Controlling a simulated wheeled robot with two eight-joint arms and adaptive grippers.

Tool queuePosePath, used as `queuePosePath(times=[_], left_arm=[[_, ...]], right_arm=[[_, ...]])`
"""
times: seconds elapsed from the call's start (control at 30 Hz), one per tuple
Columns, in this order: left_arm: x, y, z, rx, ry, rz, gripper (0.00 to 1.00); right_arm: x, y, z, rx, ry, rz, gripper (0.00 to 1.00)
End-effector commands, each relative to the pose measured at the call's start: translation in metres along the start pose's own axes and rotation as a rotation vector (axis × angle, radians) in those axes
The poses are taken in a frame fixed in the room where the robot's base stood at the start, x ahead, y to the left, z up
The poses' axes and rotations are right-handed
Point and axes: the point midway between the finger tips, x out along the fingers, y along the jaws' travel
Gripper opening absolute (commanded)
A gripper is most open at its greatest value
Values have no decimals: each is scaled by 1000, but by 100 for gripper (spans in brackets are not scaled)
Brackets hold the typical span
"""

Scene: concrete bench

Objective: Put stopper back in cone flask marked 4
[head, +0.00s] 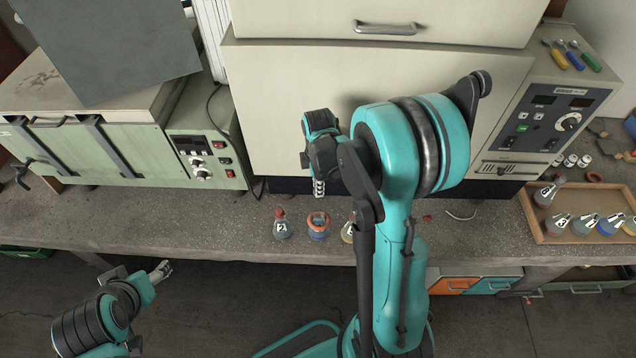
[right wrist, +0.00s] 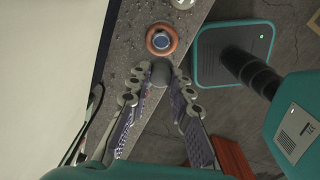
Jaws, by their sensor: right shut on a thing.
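My right gripper (head: 319,188) points down above the bench near the row of flasks. In the right wrist view its fingers (right wrist: 168,80) are shut on a small grey piece (right wrist: 158,74), which I take to be the stopper. Beyond it stands an open-mouthed flask (right wrist: 161,41) with an orange ring around it. It also shows in the head view (head: 318,226), below my gripper, no number readable. A red-stoppered flask (head: 282,226) with a dark label stands to its left. A yellowish flask (head: 347,233) to the right is partly hidden by my arm. My left gripper (head: 162,270) is low, away from the bench.
A wooden tray (head: 540,234) at the right holds several labelled flasks, numbers unclear. A small red piece (head: 427,218) lies on the bench. A green instrument (head: 200,150) and a large beige cabinet (head: 285,100) stand behind. The bench left of the flasks is clear.

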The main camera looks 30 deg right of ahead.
Motion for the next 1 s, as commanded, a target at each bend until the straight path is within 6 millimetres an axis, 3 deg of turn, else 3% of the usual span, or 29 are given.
queuePosePath(times=[0.7, 1.0], left_arm=[[53, 0, 38, 0, 0, 0, 62], [61, 0, 44, 0, 0, 0, 62]], right_arm=[[91, -1, 0, 1, 0, 0, 4], [101, -2, 0, 2, 0, 0, 4]])
